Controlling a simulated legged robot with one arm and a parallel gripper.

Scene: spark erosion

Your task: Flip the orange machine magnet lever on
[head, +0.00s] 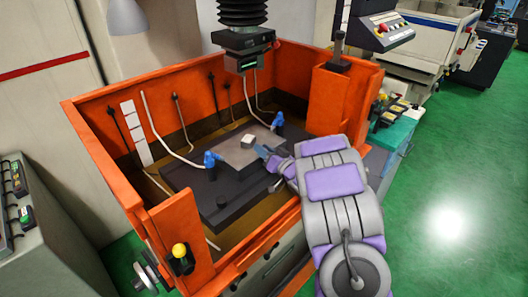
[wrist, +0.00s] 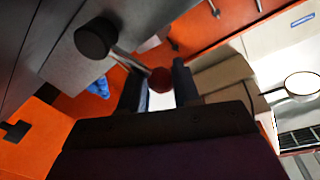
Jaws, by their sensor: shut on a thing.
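The orange machine (head: 165,222) is an open-topped tank, with a dark magnet table (head: 228,205) inside it. In the wrist view the lever is a thin metal rod (wrist: 130,62) running from a round black hub (wrist: 95,37) to a dark red ball knob (wrist: 160,79). My gripper (wrist: 160,88) has one dark finger on each side of the knob and is shut on it. In the head view my gripper (head: 264,152) reaches over the tank's front wall to the right part of the table. The lever cannot be made out there.
A small pale block (head: 248,141) sits on the grey plate of the table. Two blue nozzles (head: 211,159) (head: 278,120) stand by it on white hoses. The black machine head (head: 243,50) hangs above. An orange column (head: 338,98) rises at the right. Green floor lies open at the right.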

